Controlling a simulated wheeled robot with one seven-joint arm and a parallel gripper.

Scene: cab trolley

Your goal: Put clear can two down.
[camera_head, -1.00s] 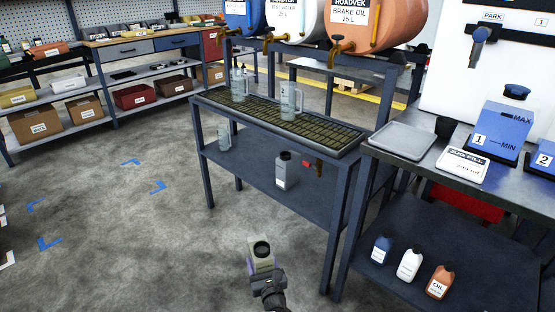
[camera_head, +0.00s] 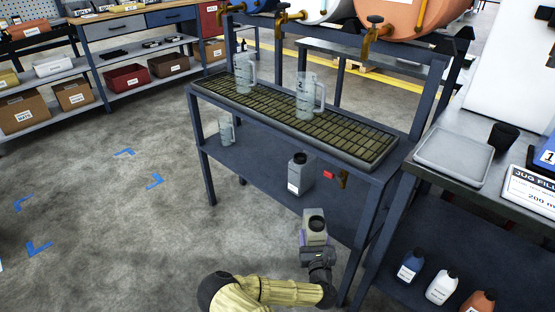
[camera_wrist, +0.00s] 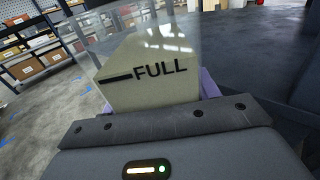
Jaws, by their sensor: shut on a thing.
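My gripper (camera_head: 316,243) is shut on a clear-walled can (camera_head: 314,226), which also fills the top of the wrist view (camera_wrist: 150,80). The can is roughly upright, in front of the bench's lower shelf (camera_head: 258,170) in the head view. I cannot tell its height against the shelf or whether it touches anything.
Two clear jugs, left (camera_head: 244,75) and right (camera_head: 306,98), stand on the grated bench top (camera_head: 350,137). A small jug (camera_head: 226,130) sits on the lower shelf's left. A red tag (camera_head: 328,175) hangs near the front. Bench legs (camera_head: 357,255) flank the shelf.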

